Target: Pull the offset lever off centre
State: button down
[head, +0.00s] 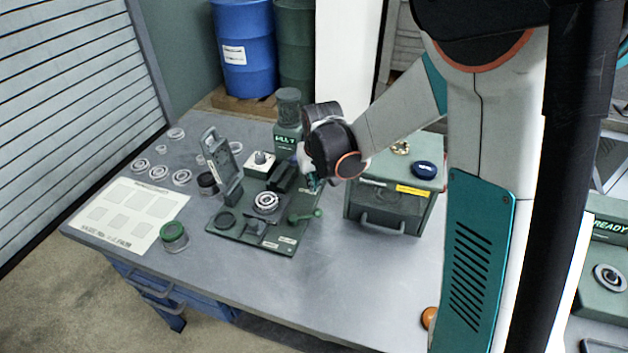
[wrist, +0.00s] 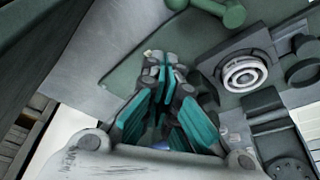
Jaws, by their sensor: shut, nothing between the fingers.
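A green lever with round ends, which I take to be the offset lever (head: 305,215), sits at the right front of the green machine plate (head: 225,233). The lever also shows at the top edge of the wrist view (wrist: 215,8), partly cut off. My gripper (head: 316,184) is above the right side of the plate, behind the lever and apart from it. In the wrist view my gripper (wrist: 165,62) has its teal-sided fingers together, with nothing between them. A ringed metal disc (wrist: 245,73) lies on the plate, left of the lever in the head view (head: 266,202).
A green cabinet (head: 385,208) stands close on the right. Loose rings and a white sheet (head: 130,215) lie left. The table front is clear.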

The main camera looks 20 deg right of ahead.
aim_at(306, 216)
jog(key=b+x, duration=0.1)
jog(key=x, duration=0.4)
jog(key=shift+w+f+b, duration=0.1)
jog(key=shift+f+b, duration=0.2)
jog(key=shift+f, duration=0.05)
jog(key=shift+s+a+r+b, duration=0.1)
jog(key=shift+s+r+b, duration=0.15)
jog(key=shift+s, duration=0.75)
jog(key=shift+s+r+b, duration=0.1)
jog(key=shift+s+r, duration=0.15)
jog(key=shift+s, duration=0.75)
jog(key=shift+s+m, duration=0.4)
jog(key=shift+m, duration=0.2)
jog(key=shift+s+d+m+h, duration=0.2)
jog(key=shift+s+m+h, duration=0.45)
jog(key=shift+m, duration=0.55)
jog(key=s+m, duration=0.1)
jog(key=m, duration=0.1)
jog(key=s+m+g+h, duration=0.1)
jog(key=s+m, duration=0.1)
jog(key=shift+s+a+m+b, duration=0.1)
jog(key=shift+a+m+b, duration=0.1)
jog(key=shift+m+b, duration=0.15)
jog(key=shift+s+a+m, duration=0.2)
jog(key=shift+s+m, duration=0.25)
jog(key=shift+m, duration=0.2)
jog(key=shift+s+a, duration=0.45)
jog(key=shift+s, duration=0.3)
